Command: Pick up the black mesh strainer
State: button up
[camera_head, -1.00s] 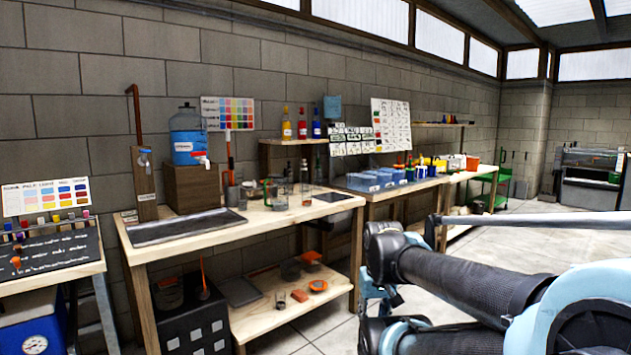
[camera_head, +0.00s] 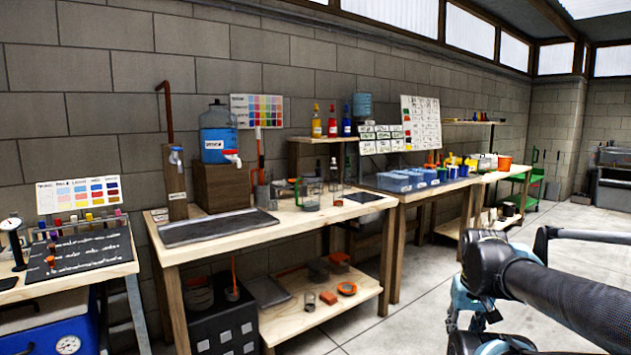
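I cannot single out the black mesh strainer with certainty. A small dark round vessel (camera_head: 318,270) sits at the back of the low shelf under the wooden workbench, too small to tell if it is mesh. A see-through cup (camera_head: 311,197) stands on the workbench top among bottles and tools. My gripper (camera_head: 477,318), light blue and black, seems to hang at the lower right, well apart from the bench and shelf. Its fingertips are not clear, and I see nothing held in it.
The workbench (camera_head: 225,240) carries a dark tray (camera_head: 215,228) and a blue water jug (camera_head: 218,133) on a wooden box. An orange ring (camera_head: 347,288) lies on the low shelf (camera_head: 300,318). A black crate (camera_head: 222,322) stands beside it. Clear floor (camera_head: 405,315) lies right of the bench.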

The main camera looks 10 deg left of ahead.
aim_at(317, 174)
jog(key=z, duration=0.05)
jog(key=i, duration=1)
jog(key=u, duration=0.05)
